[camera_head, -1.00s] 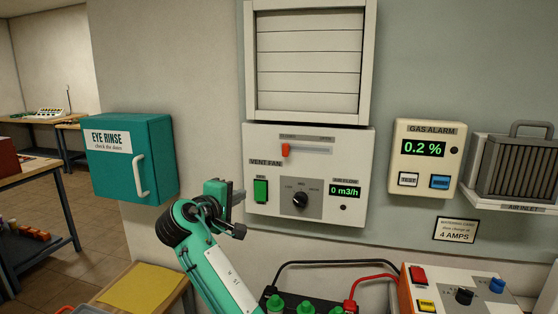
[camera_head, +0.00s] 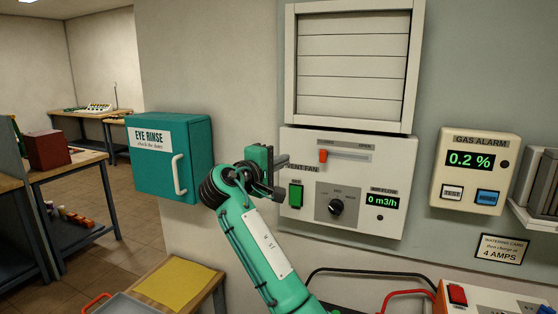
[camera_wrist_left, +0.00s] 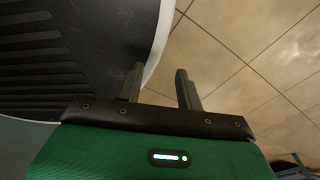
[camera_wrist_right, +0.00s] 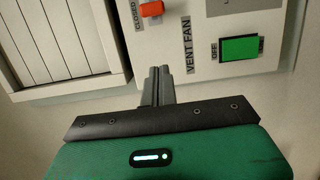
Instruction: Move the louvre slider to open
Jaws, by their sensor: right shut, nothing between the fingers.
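The orange-red louvre slider (camera_head: 323,156) sits near the left end of its slot in the white vent fan panel (camera_head: 357,225). In the right wrist view the slider (camera_wrist_right: 151,9) is beside the word CLOSED. The louvre (camera_head: 352,65) above the panel has its slats lying flat. My right gripper (camera_head: 284,161) is in front of the panel's left edge, left of and slightly below the slider, apart from it. Its fingers (camera_wrist_right: 158,74) are together and empty. My left gripper (camera_wrist_left: 158,78) shows only in its wrist view, fingers apart with nothing between them.
Below the slider are a green switch (camera_head: 296,196) and a black knob (camera_head: 336,207). A teal eye rinse box (camera_head: 190,140) is on the wall at left. The gas alarm (camera_head: 474,185) is at right. A bench with a yellow sheet (camera_head: 175,284) stands below.

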